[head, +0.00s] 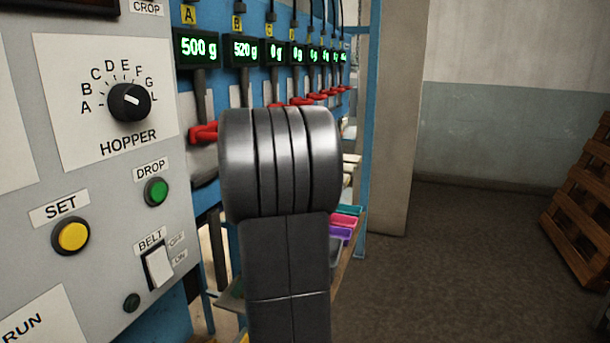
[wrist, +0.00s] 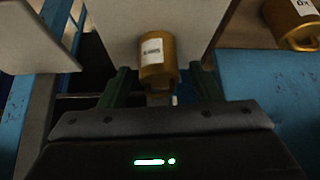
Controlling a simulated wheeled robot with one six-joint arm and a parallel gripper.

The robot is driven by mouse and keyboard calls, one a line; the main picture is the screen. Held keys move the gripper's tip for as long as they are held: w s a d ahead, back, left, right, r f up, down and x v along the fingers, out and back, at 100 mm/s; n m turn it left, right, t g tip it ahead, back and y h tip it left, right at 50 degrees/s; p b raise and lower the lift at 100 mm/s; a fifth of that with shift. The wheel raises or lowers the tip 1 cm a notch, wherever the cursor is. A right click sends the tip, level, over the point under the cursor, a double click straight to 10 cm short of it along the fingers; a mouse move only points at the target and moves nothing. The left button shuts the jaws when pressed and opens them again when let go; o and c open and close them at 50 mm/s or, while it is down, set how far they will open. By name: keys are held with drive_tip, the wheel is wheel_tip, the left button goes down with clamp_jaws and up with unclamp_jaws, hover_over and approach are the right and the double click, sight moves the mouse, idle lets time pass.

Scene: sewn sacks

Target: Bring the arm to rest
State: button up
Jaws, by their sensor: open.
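My arm (head: 285,165) stands upright in the middle of the head view and hides part of the blue rack behind it. My gripper does not show in the head view. In the wrist view my gripper (wrist: 160,72) is open, with its two dark green fingers spread apart. A gold-yellow cylinder with a white label (wrist: 155,62) shows between the fingers, in front of a pale panel. I see a gap on each side of it; its distance from the fingers is hard to tell. A second gold-yellow labelled piece (wrist: 290,22) is at the top right.
A grey control panel (head: 100,200) with knob and buttons is close on the left. The blue rack carries weight displays (head: 245,50) and red handles (head: 203,132). Coloured trays (head: 342,220) sit low behind my arm. A wooden pallet (head: 583,205) leans at right; the floor between is clear.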

drive_tip(key=shift+r, duration=1.75)
